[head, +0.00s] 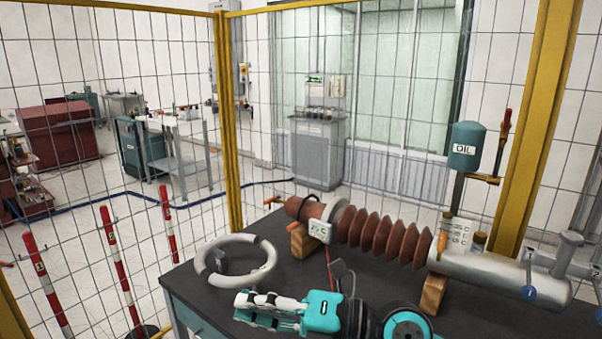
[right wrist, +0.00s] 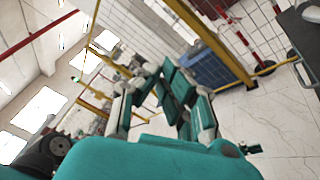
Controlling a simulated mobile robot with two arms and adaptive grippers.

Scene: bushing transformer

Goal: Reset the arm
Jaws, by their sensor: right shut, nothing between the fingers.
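My right gripper (head: 243,307) shows teal and white at the bottom middle of the head view, over the dark table (head: 345,270). Its fingers point left and are shut with nothing between them. In the right wrist view the shut fingers (right wrist: 161,74) fill the middle, with the cage and floor behind. The left gripper is not in view.
A grey ring (head: 212,261) lies on the table just beyond the gripper. A ribbed brown bushing (head: 385,238) rests on wooden blocks, joined to a grey metal cylinder (head: 490,272). An oil tank (head: 466,146) stands behind. A yellow-framed mesh fence (head: 228,130) encloses the table.

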